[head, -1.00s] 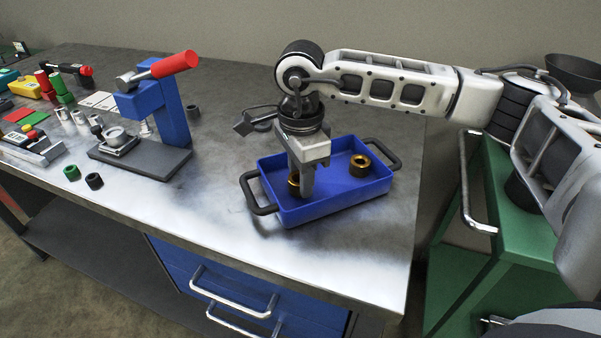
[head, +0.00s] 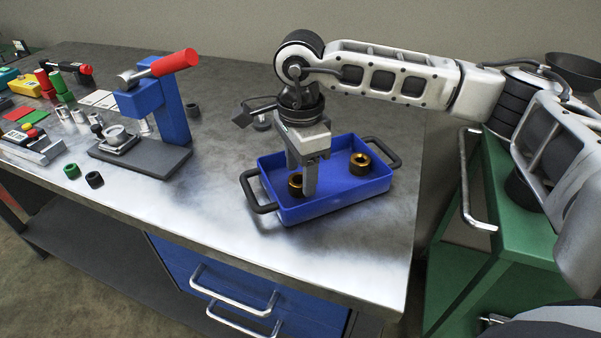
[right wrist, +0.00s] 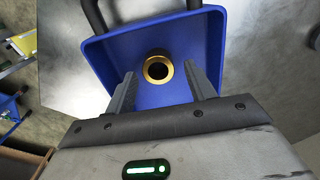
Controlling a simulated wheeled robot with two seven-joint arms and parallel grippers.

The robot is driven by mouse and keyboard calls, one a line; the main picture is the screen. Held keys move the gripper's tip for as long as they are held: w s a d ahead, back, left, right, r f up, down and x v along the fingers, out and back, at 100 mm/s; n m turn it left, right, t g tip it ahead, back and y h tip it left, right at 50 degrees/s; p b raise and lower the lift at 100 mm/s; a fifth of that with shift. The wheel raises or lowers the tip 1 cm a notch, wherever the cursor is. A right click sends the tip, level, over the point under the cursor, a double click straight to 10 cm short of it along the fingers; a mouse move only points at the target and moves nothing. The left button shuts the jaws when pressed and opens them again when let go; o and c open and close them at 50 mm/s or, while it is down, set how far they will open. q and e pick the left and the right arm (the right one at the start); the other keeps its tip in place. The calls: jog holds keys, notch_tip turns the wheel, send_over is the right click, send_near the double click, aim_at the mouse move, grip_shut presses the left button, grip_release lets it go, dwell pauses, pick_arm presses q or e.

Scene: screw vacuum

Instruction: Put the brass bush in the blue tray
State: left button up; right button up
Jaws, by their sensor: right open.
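The blue tray (head: 345,194) with two dark handles stands on the right part of the metal bench. Two brass bushes are inside it: one brass bush (head: 361,164) at the right and another brass bush (head: 295,186) at the left, beside my gripper's finger. My right gripper (head: 306,190) points down over the left part of the tray. In the right wrist view its two fingers (right wrist: 163,98) are apart, with a brass bush (right wrist: 158,71) on the tray floor beyond the gap, touched by neither. My left gripper is out of view.
A blue press (head: 160,115) with a red handle stands left of the tray on a grey base. Dark and green rings (head: 94,180) lie in front of it. A green cabinet (head: 500,230) stands right of the bench. Bench between press and tray is clear.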

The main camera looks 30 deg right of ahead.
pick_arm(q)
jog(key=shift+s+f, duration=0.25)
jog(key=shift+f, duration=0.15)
pick_arm(e)
notch_tip(320, 180, up, 10)
jog(key=shift+r, duration=0.25)
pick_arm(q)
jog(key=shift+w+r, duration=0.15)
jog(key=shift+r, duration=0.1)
